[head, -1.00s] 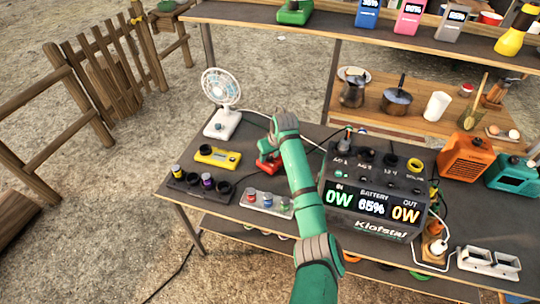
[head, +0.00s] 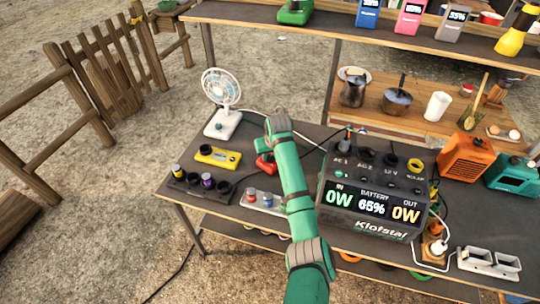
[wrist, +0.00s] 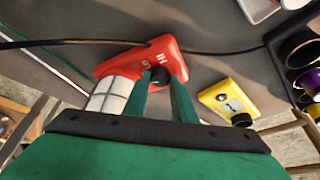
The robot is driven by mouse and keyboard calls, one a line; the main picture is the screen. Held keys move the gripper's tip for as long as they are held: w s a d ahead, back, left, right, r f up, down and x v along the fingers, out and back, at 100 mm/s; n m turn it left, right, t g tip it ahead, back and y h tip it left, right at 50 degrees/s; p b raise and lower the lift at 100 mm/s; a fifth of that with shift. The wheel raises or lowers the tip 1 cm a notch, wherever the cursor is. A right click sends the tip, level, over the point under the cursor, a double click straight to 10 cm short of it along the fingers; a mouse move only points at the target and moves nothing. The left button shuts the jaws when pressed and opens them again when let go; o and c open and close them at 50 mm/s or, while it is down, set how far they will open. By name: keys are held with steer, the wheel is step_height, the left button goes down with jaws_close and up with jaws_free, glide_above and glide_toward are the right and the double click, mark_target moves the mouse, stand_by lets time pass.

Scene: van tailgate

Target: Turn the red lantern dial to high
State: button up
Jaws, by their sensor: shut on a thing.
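The red lantern (head: 264,164) stands on the dark table behind and left of my arm, partly hidden by it in the head view. In the wrist view, the lantern's red body (wrist: 125,63) shows with a white caged lamp part. White markings, including "HI", are on its face by a small black dial (wrist: 160,74). My gripper (wrist: 161,84) is shut on the dial, one green finger on each side. The dial's pointer is too small to read. In the head view my wrist covers the gripper's fingers.
A yellow box with a knob (head: 218,157) lies left of the lantern, and a white fan (head: 222,100) stands behind. A large power station (head: 370,195) stands right of my arm. A tray with coloured buttons (head: 265,201) is in front. A black cable runs past the lantern (wrist: 60,42).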

steer(key=m, duration=0.2)
steer(key=m+h, duration=0.2)
steer(key=m, duration=0.1)
steer(key=shift+a+m, duration=0.3)
steer(key=shift+a, duration=0.05)
steer(key=m+h, duration=0.1)
steer(key=m, duration=0.1)
steer(key=m+g+h, duration=0.1)
steer(key=m, duration=0.2)
steer(key=shift+a, duration=0.1)
steer(key=m, duration=0.2)
steer(key=m+g+h, duration=0.1)
steer(key=m, duration=0.1)
steer(key=m+g, duration=0.1)
steer(key=m, duration=0.1)
steer(key=shift+w+a+m+h, duration=0.1)
steer(key=shift+w+m+h, duration=0.2)
steer(key=shift+m, duration=0.1)
steer(key=shift+w+m+g, duration=0.1)
steer(key=shift+m+g, duration=0.3)
steer(key=shift+m, duration=0.7)
steer(key=shift+m+g, duration=0.3)
steer(key=shift+m, duration=0.8)
steer(key=o, duration=1)
steer(key=shift+w, duration=0.1)
